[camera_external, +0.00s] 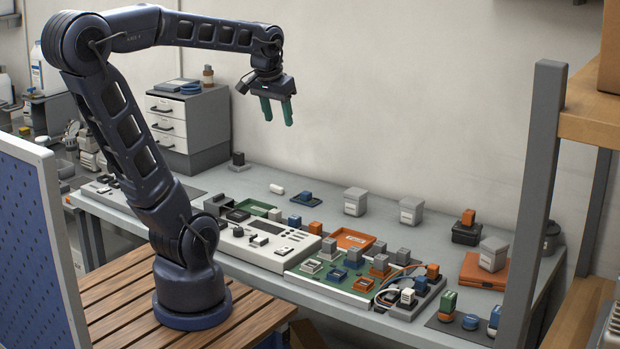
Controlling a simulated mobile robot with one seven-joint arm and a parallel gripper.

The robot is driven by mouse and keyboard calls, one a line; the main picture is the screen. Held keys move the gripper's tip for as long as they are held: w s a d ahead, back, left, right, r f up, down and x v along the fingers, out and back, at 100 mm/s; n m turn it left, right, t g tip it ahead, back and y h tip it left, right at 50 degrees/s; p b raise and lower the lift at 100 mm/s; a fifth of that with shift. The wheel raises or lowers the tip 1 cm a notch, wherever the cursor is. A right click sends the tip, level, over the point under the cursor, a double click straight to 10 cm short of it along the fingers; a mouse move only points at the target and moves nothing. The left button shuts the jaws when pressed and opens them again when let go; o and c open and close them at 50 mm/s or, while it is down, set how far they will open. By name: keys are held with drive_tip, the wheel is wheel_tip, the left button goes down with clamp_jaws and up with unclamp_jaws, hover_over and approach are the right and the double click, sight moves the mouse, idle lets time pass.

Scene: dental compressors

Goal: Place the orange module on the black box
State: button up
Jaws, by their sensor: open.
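My gripper (278,113) hangs open and empty, its green fingers pointing down, high above the back of the bench. A small orange module (468,217) sits on top of a black box (466,234) at the back right of the bench. Another orange block (433,270) stands among the connectors at the front right, and a small orange block (315,228) is near the middle. I cannot tell which of these orange pieces the task means. My gripper is far to the left of the black box and well above it, touching nothing.
Grey canisters (355,201) stand along the back. A green board (340,283) with several blocks lies at the front. An orange case (487,270) holds a grey canister. A drawer unit (188,125) stands at the left. A grey post (540,200) rises at the right.

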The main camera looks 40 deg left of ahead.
drive_tip(key=s+a+f+t, duration=0.1)
drive_tip(key=s+a+f, duration=0.2)
drive_tip(key=s, duration=0.4)
drive_tip(key=shift+s+a+f, duration=0.15)
drive_tip(key=shift+s+f, duration=0.25)
drive_tip(key=shift+f, duration=0.25)
idle(0.6)
